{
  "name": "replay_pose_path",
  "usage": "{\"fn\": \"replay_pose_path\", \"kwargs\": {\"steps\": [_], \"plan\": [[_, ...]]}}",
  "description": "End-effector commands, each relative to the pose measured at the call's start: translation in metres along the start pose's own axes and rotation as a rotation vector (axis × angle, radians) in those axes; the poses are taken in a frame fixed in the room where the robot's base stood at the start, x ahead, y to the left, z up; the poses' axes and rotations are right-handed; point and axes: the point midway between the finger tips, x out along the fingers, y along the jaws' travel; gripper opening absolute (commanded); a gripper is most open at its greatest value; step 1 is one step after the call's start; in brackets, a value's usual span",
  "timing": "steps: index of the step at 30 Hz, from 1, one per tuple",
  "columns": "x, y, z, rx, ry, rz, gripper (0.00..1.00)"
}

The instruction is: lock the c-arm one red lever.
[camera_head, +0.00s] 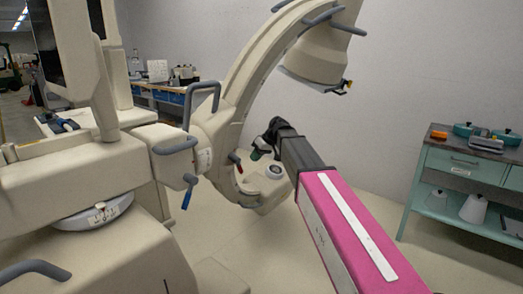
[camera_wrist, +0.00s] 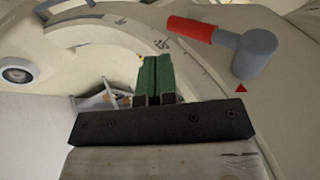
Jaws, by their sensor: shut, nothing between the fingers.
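The red lever (camera_wrist: 190,30) shows in the wrist view at the upper right. It points left from its grey round hub (camera_wrist: 255,55), with a small red triangle printed on the beige housing below the hub. In the head view the red lever (camera_head: 234,158) is small, on the C-arm's beige body (camera_head: 212,130). My gripper (camera_wrist: 155,62) has green fingers, shut and empty. They lie below and left of the lever in the wrist view, apart from it in the picture. In the head view my gripper (camera_head: 256,154) is just right of the lever; the depth gap is unclear.
The curved C-arm (camera_head: 255,70) arches over the lever's area. A blue lever (camera_head: 187,198) and grey handles (camera_head: 203,90) stick out to its left. A teal cart (camera_head: 455,170) stands at the far right. Open floor lies between the cart and the C-arm.

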Motion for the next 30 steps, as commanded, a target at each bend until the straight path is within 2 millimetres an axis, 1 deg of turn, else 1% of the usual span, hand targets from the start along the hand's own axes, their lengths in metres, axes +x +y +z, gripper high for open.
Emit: {"fn": "replay_pose_path", "kwargs": {"steps": [1,2,3,6,9,16,30], "plan": [[0.011,0.000,0.000,0.000,-0.002,-0.001,0.00],[0.016,0.000,0.001,0.001,-0.002,-0.001,0.00],[0.020,-0.005,0.001,-0.001,-0.001,-0.001,0.00],[0.030,-0.015,0.002,-0.002,-0.001,-0.001,0.00],[0.037,-0.021,0.002,-0.001,0.000,0.000,0.00],[0.043,-0.025,0.001,0.000,0.000,0.000,0.00],[0.046,-0.024,-0.001,0.010,-0.001,-0.022,0.00]]}}
